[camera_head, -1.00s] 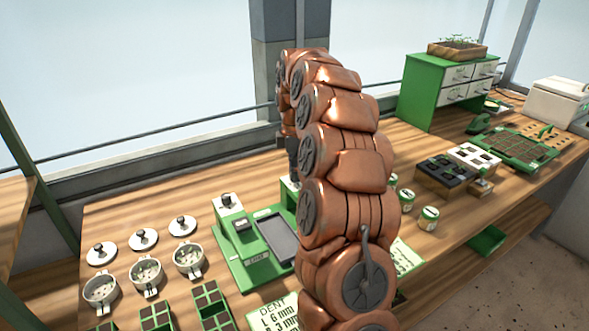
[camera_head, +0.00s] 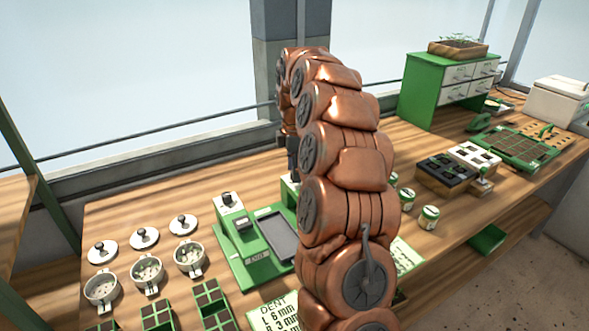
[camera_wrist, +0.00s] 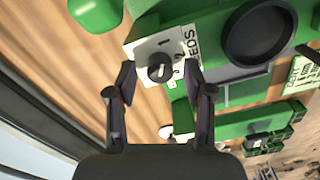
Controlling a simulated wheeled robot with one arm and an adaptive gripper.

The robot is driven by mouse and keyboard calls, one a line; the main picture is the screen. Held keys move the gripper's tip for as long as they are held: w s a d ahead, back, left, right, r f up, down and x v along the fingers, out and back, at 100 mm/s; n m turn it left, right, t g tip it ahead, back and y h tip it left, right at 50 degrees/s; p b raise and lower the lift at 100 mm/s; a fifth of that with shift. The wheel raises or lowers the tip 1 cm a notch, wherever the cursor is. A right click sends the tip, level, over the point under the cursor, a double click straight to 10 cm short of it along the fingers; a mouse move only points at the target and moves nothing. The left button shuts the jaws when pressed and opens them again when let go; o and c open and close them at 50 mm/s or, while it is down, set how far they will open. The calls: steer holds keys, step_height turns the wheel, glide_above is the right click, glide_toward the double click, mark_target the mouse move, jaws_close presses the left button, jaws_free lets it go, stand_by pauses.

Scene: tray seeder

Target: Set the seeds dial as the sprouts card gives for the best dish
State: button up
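The seeds dial (camera_wrist: 160,67) is a dark round knob on a white plate with printed numbers, 1 and 2 among them, and part of the word SEEDS. Its exact setting is too small to tell. My gripper (camera_wrist: 159,76) is open, with one finger on each side of the knob; I cannot tell whether they touch it. In the head view my arm hides the dial. Three round dishes, left (camera_head: 101,290), middle (camera_head: 147,272) and right (camera_head: 189,257), stand at the left, their lids off behind them. The middle and right dishes show bits inside. I cannot identify the sprouts card.
Green-labelled jars (camera_head: 428,218) and a green drawer cabinet (camera_head: 425,90) stand to the right.

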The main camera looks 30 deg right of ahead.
step_height(320, 180, up, 12)
stand_by(1.1)
stand_by(0.5)
steer(key=s+a+f+m, duration=0.2)
steer(key=s+a+m, duration=0.3)
steer(key=s+a, duration=1.05)
steer(key=s+a+f+m, duration=0.2)
steer(key=s+a+f, duration=0.1)
steer(key=s, duration=0.4)
steer(key=s+a+f+m+g, duration=0.1)
steer(key=s+a+f+m, duration=0.1)
steer(key=s, duration=0.6)
steer(key=s+a+f+m, duration=0.3)
steer(key=s+f+m, duration=0.1)
steer(key=s, duration=0.3)
steer(key=shift+s+a+f+g+p, duration=0.3)
steer(key=shift+f+g, duration=0.1)
steer(key=shift+f, duration=0.5)
